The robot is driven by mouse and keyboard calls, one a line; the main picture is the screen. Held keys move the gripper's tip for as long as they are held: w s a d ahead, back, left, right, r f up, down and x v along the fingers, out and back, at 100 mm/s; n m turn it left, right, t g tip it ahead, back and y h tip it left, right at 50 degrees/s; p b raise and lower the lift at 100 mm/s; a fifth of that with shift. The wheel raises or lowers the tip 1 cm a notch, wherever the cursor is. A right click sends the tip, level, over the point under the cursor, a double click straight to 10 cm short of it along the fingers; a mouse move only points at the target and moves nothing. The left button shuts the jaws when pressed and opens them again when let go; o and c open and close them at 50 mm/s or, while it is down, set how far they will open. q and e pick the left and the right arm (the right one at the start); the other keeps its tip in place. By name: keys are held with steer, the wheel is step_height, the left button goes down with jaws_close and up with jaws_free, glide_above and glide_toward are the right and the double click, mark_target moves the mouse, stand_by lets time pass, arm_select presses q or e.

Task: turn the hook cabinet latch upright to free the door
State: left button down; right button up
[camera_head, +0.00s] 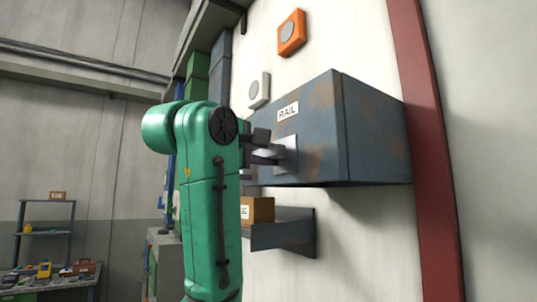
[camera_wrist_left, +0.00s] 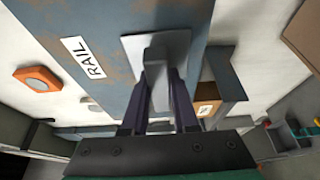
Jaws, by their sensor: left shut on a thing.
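A blue-grey, rust-marked wall cabinet (camera_head: 320,125) carries a label reading RAIL (camera_head: 288,112); I see no label reading hook. Its latch has a pale metal plate (camera_head: 291,152) on the door, also in the left wrist view (camera_wrist_left: 180,48). My left gripper (camera_head: 264,155) is at the plate. In the left wrist view its two dark fingers (camera_wrist_left: 160,88) are shut on the grey latch handle (camera_wrist_left: 159,52), which sticks out from the plate. The fingers hide part of the handle, and its turn angle is hard to tell. The door looks closed. My right gripper is not in view.
A small shelf (camera_head: 285,236) with a brown box (camera_head: 258,210) is below the cabinet. An orange wall button box (camera_head: 291,33) and a grey one (camera_head: 259,90) are above. A red post (camera_head: 432,150) stands at the right. A workbench (camera_head: 50,285) is far left.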

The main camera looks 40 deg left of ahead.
arm_select(q)
steer(key=shift+f, duration=0.1)
steer(key=shift+f+m+t+b, duration=0.15)
steer(key=shift+m+t+b, duration=0.25)
steer(key=shift+m+b, duration=0.55)
steer(key=m+b, duration=0.1)
steer(key=m, duration=0.1)
steer(key=shift+m+t+b, duration=0.35)
steer(key=shift+t, duration=0.05)
steer(key=m+t+h+b, duration=0.1)
steer(key=m+b, duration=0.1)
steer(key=m, duration=0.2)
steer(key=m+t+h+b, duration=0.1)
steer(key=m+h, duration=0.1)
steer(key=m, duration=0.1)
steer(key=shift+m, duration=0.4)
steer(key=m+h, duration=0.1)
steer(key=m, duration=0.1)
steer(key=m+h, duration=0.1)
steer(key=m, duration=0.2)
steer(key=shift+h, duration=0.3)
steer(key=shift+m+h, duration=1.4)
steer(key=shift+m, duration=1.2)
steer(key=shift+d, duration=0.1)
